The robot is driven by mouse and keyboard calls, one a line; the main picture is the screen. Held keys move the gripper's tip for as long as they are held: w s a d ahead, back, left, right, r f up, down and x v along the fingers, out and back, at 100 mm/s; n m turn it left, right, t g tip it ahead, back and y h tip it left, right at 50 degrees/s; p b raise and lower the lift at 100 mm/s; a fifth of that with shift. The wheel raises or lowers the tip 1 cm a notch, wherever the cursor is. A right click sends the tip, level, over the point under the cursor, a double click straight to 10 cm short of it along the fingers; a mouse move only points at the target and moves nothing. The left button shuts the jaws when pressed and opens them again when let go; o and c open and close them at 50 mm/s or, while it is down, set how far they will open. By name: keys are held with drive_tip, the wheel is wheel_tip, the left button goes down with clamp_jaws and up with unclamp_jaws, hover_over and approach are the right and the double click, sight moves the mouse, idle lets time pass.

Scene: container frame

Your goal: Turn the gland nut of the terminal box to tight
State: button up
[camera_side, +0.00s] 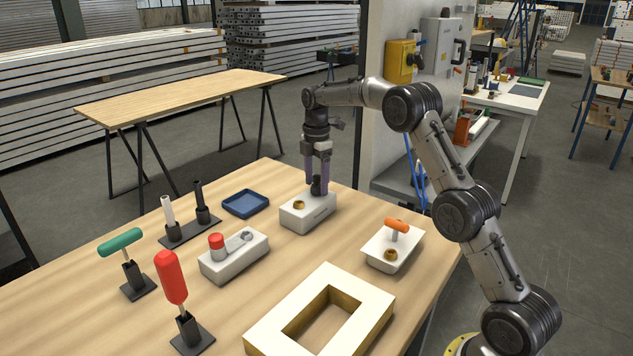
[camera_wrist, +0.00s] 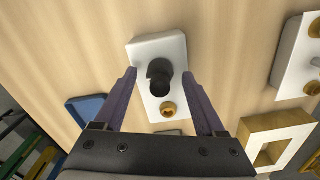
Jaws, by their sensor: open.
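A white box, which looks like the terminal box (camera_side: 308,215), sits on the wooden table under my gripper. It also shows in the wrist view (camera_wrist: 145,50). A black round gland nut (camera_wrist: 158,72) stands up from it, with a brass fitting (camera_wrist: 168,109) beside it; the brass fitting also shows in the side view (camera_side: 299,204). My gripper (camera_side: 317,187) points down with its fingers open on either side of the black nut. In the wrist view the fingertips (camera_wrist: 160,76) have gaps to the nut. How tight the nut is cannot be told.
A blue tray (camera_side: 246,203) lies left of the box. A white block with a red cap (camera_side: 217,242) and one with an orange handle (camera_side: 397,226) stand nearby. A thick square frame (camera_side: 320,315) lies in front. Upright tools in black stands (camera_side: 190,335) fill the left side.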

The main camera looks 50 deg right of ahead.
drive_tip(key=shift+f, duration=0.2)
clamp_jaws()
idle(0.3)
